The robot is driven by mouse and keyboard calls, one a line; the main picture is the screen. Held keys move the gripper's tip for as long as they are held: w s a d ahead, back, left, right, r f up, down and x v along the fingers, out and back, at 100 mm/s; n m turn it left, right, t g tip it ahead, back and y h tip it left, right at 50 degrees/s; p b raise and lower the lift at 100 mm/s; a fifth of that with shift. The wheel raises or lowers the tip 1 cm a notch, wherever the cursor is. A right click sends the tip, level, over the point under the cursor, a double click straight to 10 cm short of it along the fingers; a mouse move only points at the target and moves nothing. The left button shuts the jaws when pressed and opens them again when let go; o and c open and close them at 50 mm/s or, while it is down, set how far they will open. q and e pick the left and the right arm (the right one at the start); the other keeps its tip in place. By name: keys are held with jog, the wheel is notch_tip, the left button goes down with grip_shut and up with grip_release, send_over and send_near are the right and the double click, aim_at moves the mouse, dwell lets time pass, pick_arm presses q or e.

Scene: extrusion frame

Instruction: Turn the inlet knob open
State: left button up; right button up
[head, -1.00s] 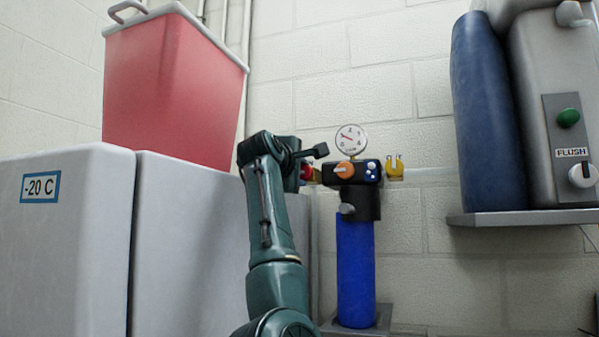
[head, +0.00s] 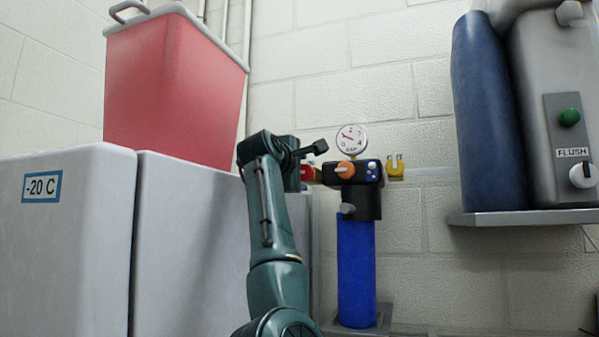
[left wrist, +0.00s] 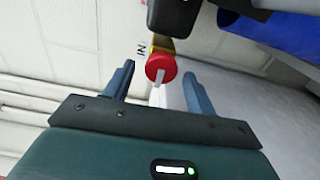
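The inlet knob is a small red round knob with a pale bar across its face. In the left wrist view the inlet knob (left wrist: 160,67) sits on a brass fitting beside the letters "IN", between and near the fingertips. In the head view the inlet knob (head: 304,172) is at the left side of the filter unit (head: 357,270), partly hidden by my left arm. My left gripper (left wrist: 158,69) is open, with a visible gap between each finger and the knob. In the head view its fingers are hard to make out. My right gripper is not in view.
A pressure gauge (head: 351,139) and an orange knob (head: 345,170) are on the unit, with a yellow fitting (head: 396,168) at right. A -20 C freezer (head: 65,250) stands left under a red bin (head: 170,95). A shelf (head: 530,216) holds a flush device at right.

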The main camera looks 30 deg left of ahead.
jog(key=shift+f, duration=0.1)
pick_arm(q)
jog(key=b+v, duration=0.5)
jog(key=v, duration=0.8)
jog(key=shift+b, duration=0.4)
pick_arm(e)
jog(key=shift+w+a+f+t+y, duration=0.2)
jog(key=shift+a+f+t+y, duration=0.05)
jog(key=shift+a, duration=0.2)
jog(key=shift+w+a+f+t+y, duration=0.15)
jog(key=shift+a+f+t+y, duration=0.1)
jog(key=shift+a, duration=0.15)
pick_arm(q)
jog(key=shift+d, duration=0.1)
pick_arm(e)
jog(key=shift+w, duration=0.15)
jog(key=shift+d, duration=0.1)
